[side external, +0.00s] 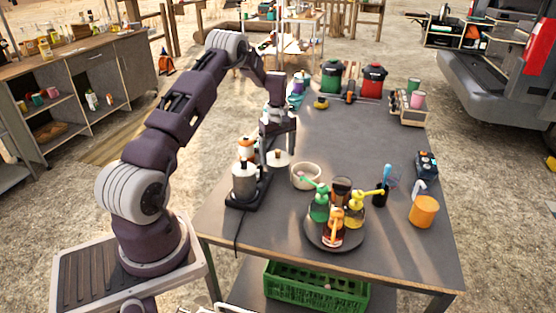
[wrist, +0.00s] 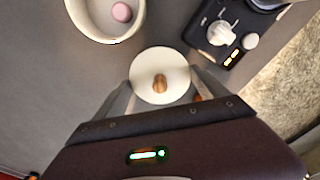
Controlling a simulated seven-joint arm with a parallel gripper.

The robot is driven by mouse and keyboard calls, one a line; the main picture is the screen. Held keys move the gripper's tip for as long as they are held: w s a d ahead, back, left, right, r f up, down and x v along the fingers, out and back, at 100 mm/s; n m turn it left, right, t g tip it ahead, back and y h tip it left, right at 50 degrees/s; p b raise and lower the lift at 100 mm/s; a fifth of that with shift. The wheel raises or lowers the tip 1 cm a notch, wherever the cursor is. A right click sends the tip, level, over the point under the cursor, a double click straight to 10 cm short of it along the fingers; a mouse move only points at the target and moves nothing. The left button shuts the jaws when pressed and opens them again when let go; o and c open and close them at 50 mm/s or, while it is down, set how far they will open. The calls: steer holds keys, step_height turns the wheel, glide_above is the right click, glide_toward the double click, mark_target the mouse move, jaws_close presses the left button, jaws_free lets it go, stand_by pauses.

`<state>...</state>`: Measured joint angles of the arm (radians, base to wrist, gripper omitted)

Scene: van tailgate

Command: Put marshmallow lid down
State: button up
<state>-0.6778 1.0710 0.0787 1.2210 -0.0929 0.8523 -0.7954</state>
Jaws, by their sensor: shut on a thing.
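A round cream lid (side external: 279,158) with a brown wooden knob is at my gripper (side external: 279,146), left of and slightly behind the bowl in the side view. In the wrist view the lid (wrist: 146,93) lies between the two fingers of my gripper (wrist: 163,94), knob towards the camera. My gripper is shut on the lid; the exact finger contact is unclear. A cream bowl (side external: 308,181) stands uncovered on the table. The bowl (wrist: 72,12) also shows at the wrist view's top left, with a pink marshmallow (wrist: 122,12) inside. Whether the lid touches the table is unclear.
A black-based appliance (side external: 245,185) stands close left of the lid. A round tray (side external: 335,246) with several pump bottles stands in front of the bowl. An orange mug (side external: 424,211) is further right. The table (side external: 365,130) is clear behind the bowl.

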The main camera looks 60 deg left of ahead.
mark_target(279, 151)
steer(key=shift+f, duration=1.3)
steer(key=o, duration=1.3)
steer(key=shift+f, duration=0.1)
steer(key=r, duration=1.3)
steer(key=shift+w+d, duration=0.1)
steer(key=shift+d, duration=0.15)
steer(key=s+d+r+m+t, duration=0.1)
steer(key=s+d+r+m, duration=0.25)
steer(key=d+r, duration=0.6)
steer(key=s+d+r+m+t, duration=0.25)
steer(key=d+r+m, duration=0.25)
steer(key=d+r, duration=0.5)
steer(key=s+d+m, duration=0.3)
steer(key=s+d, duration=0.2)
steer(key=s, duration=0.2)
steer(key=s+d+f+m+t, duration=0.1)
steer(key=s+d+m, duration=0.2)
steer(key=s+d, duration=0.2)
steer(key=s+d+f+m+t, duration=0.1)
steer(key=s+d+m, duration=0.2)
steer(key=s, duration=0.6)
steer(key=shift+s+d+m, duration=0.15)
steer(key=shift+d+m, duration=0.1)
steer(key=shift+d, duration=0.65)
